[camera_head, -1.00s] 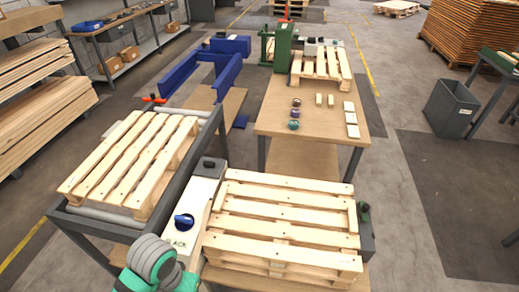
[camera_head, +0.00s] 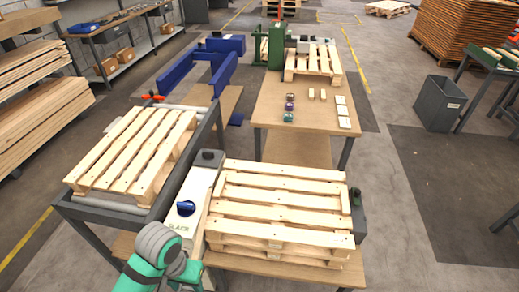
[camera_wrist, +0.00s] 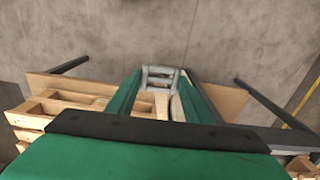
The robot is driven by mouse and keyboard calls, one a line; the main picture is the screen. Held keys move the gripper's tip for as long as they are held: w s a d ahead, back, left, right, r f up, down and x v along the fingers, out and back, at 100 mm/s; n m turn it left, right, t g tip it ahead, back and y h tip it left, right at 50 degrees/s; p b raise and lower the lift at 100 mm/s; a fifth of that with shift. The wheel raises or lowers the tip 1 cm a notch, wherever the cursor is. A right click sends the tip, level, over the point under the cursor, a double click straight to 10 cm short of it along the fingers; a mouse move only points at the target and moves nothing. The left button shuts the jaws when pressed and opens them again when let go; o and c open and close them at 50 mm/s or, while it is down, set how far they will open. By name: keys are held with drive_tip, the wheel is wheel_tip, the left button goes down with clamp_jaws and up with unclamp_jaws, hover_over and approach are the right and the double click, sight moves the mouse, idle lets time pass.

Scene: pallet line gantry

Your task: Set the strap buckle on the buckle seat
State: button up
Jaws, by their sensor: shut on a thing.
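In the wrist view, the green fingers of my gripper (camera_wrist: 160,84) are shut on the strap buckle (camera_wrist: 159,73), a pale metal frame with crossbars. The wooden table edge shows beneath and behind it, with grey floor beyond. In the head view my green and grey arm enters at the bottom, left of the front pallet; its fingertips and the buckle are hidden there. I cannot clearly make out the buckle seat in either view.
A slatted pallet (camera_head: 280,212) lies on the front table, right of a pale panel with a blue knob (camera_head: 186,208). Another pallet (camera_head: 135,152) lies on the left frame. The table behind (camera_head: 272,108) holds small blocks and coloured pieces.

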drive_tip(key=w+d+f, duration=0.4)
drive_tip(key=w+d, duration=0.1)
drive_tip(key=w, duration=0.3)
drive_tip(key=w+d+f, duration=0.3)
drive_tip(key=w+d, duration=0.1)
drive_tip(key=w, duration=0.4)
drive_tip(key=d+f, duration=1.3)
drive_tip(key=f, duration=0.2)
drive_tip(key=shift+d+n, duration=0.35)
drive_tip(key=shift+n, duration=0.05)
drive_tip(key=shift+a+f, duration=0.15)
drive_tip(key=shift+f, duration=0.05)
